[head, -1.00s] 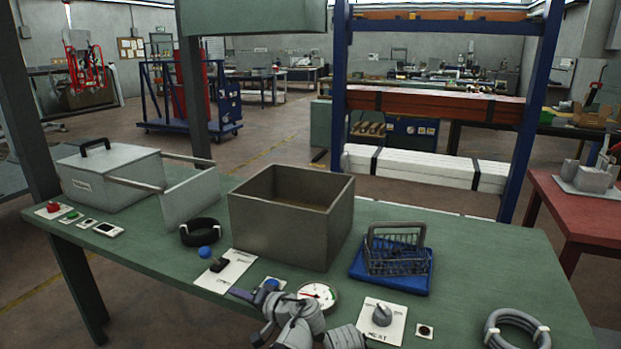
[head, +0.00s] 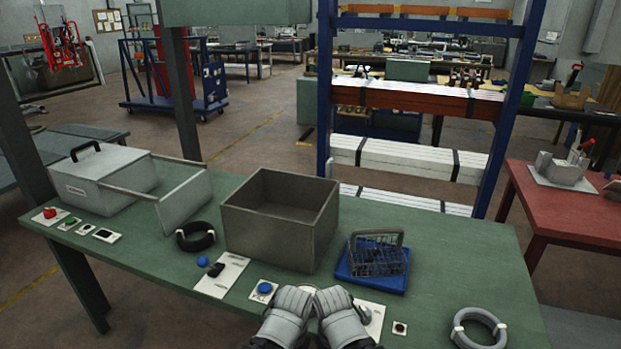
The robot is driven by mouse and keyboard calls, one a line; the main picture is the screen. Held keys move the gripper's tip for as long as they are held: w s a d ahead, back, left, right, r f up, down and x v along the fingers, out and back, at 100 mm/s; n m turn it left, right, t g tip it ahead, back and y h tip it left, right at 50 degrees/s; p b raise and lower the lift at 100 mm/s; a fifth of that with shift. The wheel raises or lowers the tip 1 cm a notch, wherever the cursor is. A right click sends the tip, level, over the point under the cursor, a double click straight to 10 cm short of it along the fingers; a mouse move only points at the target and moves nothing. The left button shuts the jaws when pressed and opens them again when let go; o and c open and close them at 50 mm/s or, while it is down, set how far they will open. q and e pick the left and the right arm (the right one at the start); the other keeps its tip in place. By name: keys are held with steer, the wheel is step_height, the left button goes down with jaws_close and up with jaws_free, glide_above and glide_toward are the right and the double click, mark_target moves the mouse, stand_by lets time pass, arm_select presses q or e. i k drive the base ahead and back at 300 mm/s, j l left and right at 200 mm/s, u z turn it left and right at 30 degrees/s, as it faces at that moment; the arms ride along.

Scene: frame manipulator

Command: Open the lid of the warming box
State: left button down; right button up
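A light grey box with a closed lid (head: 105,165) and a black arched handle (head: 87,150) stands at the left end of the green table. Its front label is too small to read. An open grey metal box (head: 280,220) without a lid stands mid-table. I cannot tell for certain which is the warming box; only the left one has a lid. My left gripper (head: 292,298) and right gripper (head: 333,298) are side by side at the bottom centre, near the table's front, apart from both boxes. Their finger openings cannot be made out.
An upright grey plate on rails (head: 184,205) stands right of the lidded box. A black ring (head: 195,237), blue button (head: 264,288), red button (head: 49,212), wire basket (head: 377,255) on a blue tray and grey hose coil (head: 479,327) occupy the table.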

mark_target(95, 164)
steer(key=u, duration=1.25)
steer(key=i+j+z, duration=0.15)
steer(key=z, duration=0.45)
steer(key=i+j+z, duration=0.2)
steer(key=j, duration=0.15)
steer(key=i+j+z, duration=0.2)
steer(key=j+z, duration=0.15)
steer(key=j, duration=0.3)
steer(key=i+j+z, duration=0.1)
steer(key=j, duration=0.55)
steer(key=i+j+z, duration=0.1)
steer(key=j, duration=0.5)
steer(key=i+j+z, duration=0.1)
steer(key=j, duration=0.55)
steer(key=i+j, duration=0.15)
steer(key=j, duration=0.55)
steer(key=i+j, duration=0.1)
steer(key=j, duration=0.55)
steer(key=i+j, duration=0.1)
steer(key=j, duration=0.55)
steer(key=i+j, duration=0.1)
steer(key=j, duration=0.5)
steer(key=z, duration=0.05)
